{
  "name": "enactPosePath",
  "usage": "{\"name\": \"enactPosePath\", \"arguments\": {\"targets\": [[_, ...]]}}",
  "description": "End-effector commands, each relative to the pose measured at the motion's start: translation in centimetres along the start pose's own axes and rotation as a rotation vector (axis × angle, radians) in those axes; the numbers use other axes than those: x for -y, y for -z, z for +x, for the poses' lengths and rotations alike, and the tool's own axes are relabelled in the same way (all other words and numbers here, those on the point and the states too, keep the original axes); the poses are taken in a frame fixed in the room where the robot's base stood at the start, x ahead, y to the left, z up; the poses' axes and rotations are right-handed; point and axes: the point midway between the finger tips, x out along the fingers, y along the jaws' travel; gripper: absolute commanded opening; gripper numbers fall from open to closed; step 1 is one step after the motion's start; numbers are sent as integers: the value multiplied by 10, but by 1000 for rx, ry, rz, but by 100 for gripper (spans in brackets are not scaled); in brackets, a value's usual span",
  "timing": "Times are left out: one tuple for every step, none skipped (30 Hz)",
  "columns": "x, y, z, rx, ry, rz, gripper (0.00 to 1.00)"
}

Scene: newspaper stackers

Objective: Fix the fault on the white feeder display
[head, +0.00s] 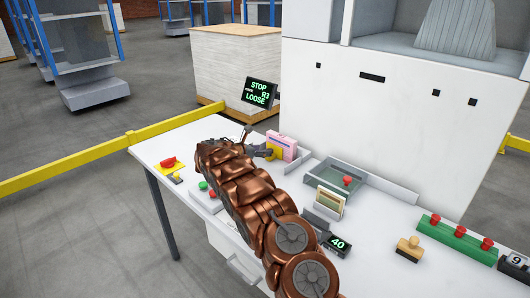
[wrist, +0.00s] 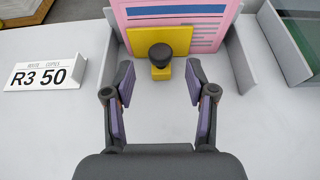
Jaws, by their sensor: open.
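The dark display (head: 259,93) beside the white machine (head: 385,110) reads "STOP", "R3" and "LOOSE" in green letters; one small word is unreadable. On the white table, a yellow plate with a foot (wrist: 160,72) and a black knob (wrist: 161,54) stands against pink printed sheets (wrist: 205,30) between grey walls. The pink stack (head: 284,146) also shows in the head view. My gripper (wrist: 159,72) is open and empty, its fingertips to either side of the yellow foot, with gaps visible.
A tray with a red knob (head: 347,181), a paper holder (head: 329,204), a small display reading 40 (head: 338,245), a tan-handled block (head: 410,247) and a green box with red knobs (head: 457,239) stand rightward. Red and green buttons (head: 203,187) sit left. Yellow rails (head: 80,160) run behind.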

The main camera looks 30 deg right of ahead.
Motion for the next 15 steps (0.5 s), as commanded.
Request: {"name": "enactPosePath", "arguments": {"targets": [[-1,0,-9,0,-2,-3,56],[-1,1,-14,-1,-2,-4,56],[0,1,-20,-1,-1,-4,56],[0,1,-25,0,0,-4,56],[0,0,-31,0,-2,-3,56],[-1,-1,-38,1,-3,-2,56],[-1,-1,-43,0,-3,-1,56],[-1,-1,-48,0,-3,-1,56],[-1,0,-54,1,-4,-1,56],[-1,0,-58,1,-4,-1,56],[-1,0,-62,0,-4,-2,56],[-1,1,-66,0,-3,-2,56],[0,1,-69,-1,-2,-2,56],[0,1,-71,-1,-1,-2,56],[0,1,-74,-1,0,-2,56]]}}
